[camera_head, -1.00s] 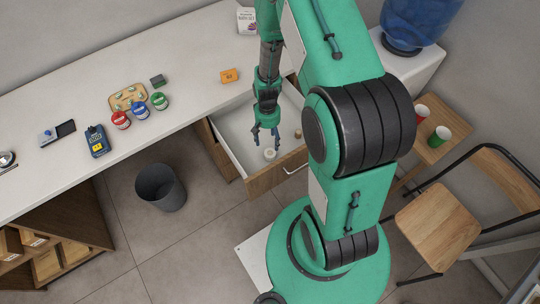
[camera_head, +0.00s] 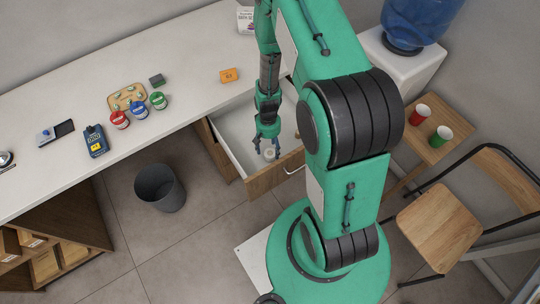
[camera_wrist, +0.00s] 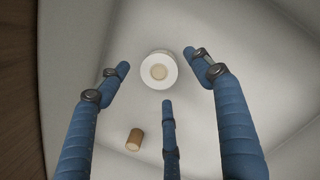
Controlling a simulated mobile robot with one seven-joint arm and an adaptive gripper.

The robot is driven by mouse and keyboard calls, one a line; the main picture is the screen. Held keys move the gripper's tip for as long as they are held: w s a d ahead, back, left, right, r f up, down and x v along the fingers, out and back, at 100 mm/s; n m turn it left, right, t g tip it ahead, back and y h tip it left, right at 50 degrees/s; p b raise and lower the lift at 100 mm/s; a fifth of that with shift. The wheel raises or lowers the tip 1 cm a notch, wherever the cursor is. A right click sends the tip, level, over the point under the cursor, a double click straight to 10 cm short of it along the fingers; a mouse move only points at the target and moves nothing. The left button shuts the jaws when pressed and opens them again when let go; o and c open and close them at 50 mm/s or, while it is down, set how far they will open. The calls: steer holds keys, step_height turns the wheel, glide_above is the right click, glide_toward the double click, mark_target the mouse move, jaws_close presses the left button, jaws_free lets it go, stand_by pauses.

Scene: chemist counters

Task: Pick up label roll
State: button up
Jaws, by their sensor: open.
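The label roll, a white ring with a beige core, lies in the open drawer (camera_head: 229,152). It shows in the wrist view (camera_wrist: 146,70) at upper centre and in the head view between my fingertips (camera_head: 269,154). My gripper (camera_head: 266,147) points down into the drawer over the roll. Its blue fingers are spread open and empty. In the wrist view, one fingertip is left of the roll, one is right of it and one is below it. I cannot tell how much height is left between fingertips and roll.
A small brown cylinder (camera_wrist: 134,139) lies in the drawer near the roll. The drawer's wooden front (camera_head: 265,181) and white side walls bound the space. A dark bin (camera_head: 160,188) stands on the floor.

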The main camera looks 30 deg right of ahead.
mark_target(270, 153)
steer(key=shift+s+f+b, duration=0.15)
steer(key=shift+f+b, duration=0.05)
steer(key=shift+f, duration=0.85)
steer(key=shift+s+f+b, duration=0.15)
steer(key=shift+f+b, duration=0.05)
steer(key=shift+f, duration=0.8)
steer(key=c, duration=1.2)
steer(key=shift+r, duration=0.2)
steer(key=shift+r+p, duration=0.95)
steer(key=shift+r, duration=3.9)
